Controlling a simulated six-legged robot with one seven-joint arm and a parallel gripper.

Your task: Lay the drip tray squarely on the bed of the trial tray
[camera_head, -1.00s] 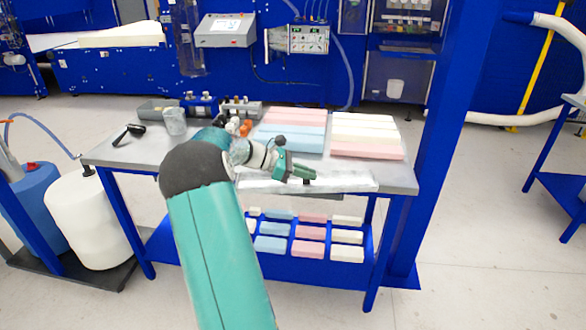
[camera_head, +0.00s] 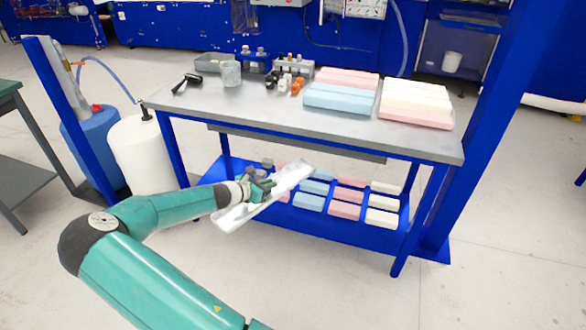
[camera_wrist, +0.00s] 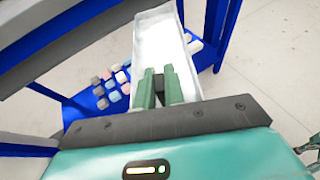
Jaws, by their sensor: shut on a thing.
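The drip tray is a long, shallow, whitish tray (camera_head: 245,212). It is in the air in front of the workbench, tilted, with its right end higher in the head view. My gripper (camera_head: 262,186) is shut on it near the middle of its length. In the wrist view the green fingers (camera_wrist: 160,88) meet the near end of the visible part of the tray (camera_wrist: 163,45), which stretches away from them. The fingers hide the exact grip. I cannot pick out the trial tray with certainty in these views.
The workbench (camera_head: 250,105) carries foam slabs (camera_head: 340,100) at right and a grey bin (camera_head: 215,62), a beaker (camera_head: 231,74) and bottles at back left. Foam blocks lie on its blue lower shelf (camera_head: 240,173). A blue post (camera_head: 475,120) stands at right. Floor in front is clear.

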